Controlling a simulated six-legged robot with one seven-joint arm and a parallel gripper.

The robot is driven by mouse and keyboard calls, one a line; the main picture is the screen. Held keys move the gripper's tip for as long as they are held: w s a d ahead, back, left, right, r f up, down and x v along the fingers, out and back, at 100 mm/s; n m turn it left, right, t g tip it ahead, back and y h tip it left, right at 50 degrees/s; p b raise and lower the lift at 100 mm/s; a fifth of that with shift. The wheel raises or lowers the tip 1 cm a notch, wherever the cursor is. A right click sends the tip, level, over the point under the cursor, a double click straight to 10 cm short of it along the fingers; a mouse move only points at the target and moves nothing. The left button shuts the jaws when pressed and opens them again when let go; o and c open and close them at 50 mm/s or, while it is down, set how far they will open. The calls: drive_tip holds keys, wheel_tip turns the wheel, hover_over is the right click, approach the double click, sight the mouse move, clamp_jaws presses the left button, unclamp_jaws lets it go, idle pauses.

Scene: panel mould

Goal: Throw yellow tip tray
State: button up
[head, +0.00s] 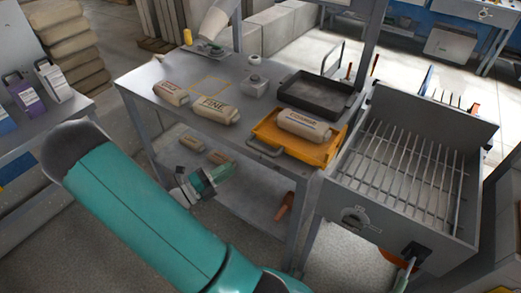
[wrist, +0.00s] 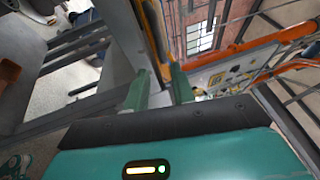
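The yellow tip tray (head: 318,154) sits at the right end of the grey workbench (head: 228,132), beside the grated hopper. A tan bag (head: 305,125) with dark lettering lies on it. A grey handle (head: 264,150) sticks out at the tray's front left. My gripper (head: 222,172) is in front of the bench, below and left of the tray, apart from it. In the wrist view the two green fingers of my gripper (wrist: 160,80) stand apart with nothing seen between them. I cannot pick out the tray in the wrist view.
The grey hopper (head: 362,190) with parallel bars stands right of the bench. A black tray (head: 318,94) lies behind the yellow one. Bags marked FINE (head: 214,110) and another (head: 171,93) lie left. A lower shelf (head: 245,195) holds small items.

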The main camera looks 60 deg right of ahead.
sight(261, 148)
drive_tip(key=x, duration=1.3)
drive_tip(key=shift+f, duration=0.1)
clamp_jaws()
